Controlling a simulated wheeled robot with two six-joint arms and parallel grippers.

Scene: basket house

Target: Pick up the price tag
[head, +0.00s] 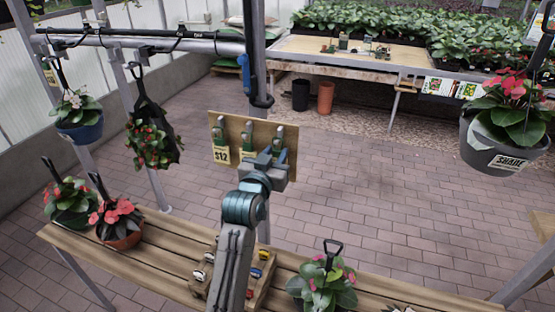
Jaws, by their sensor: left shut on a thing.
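A wooden board (230,124) stands in the middle of the head view with price tags hanging side by side on it. The left price tag (221,154) is yellow and reads "$12". The middle price tag (247,154) is also yellow and partly covered by my gripper. The right tag's top clip (278,134) shows green and grey; its lower part is hidden behind my gripper. My left gripper (275,154) is at this right tag and shut on it, in front of the board. My right gripper is out of view.
A slatted wooden bench (160,250) below holds potted plants and a small tray with coloured pieces (263,254). Hanging pots flank the board: a blue pot (82,128) at left and a grey pot (495,150) at right. The brick floor (380,190) is clear.

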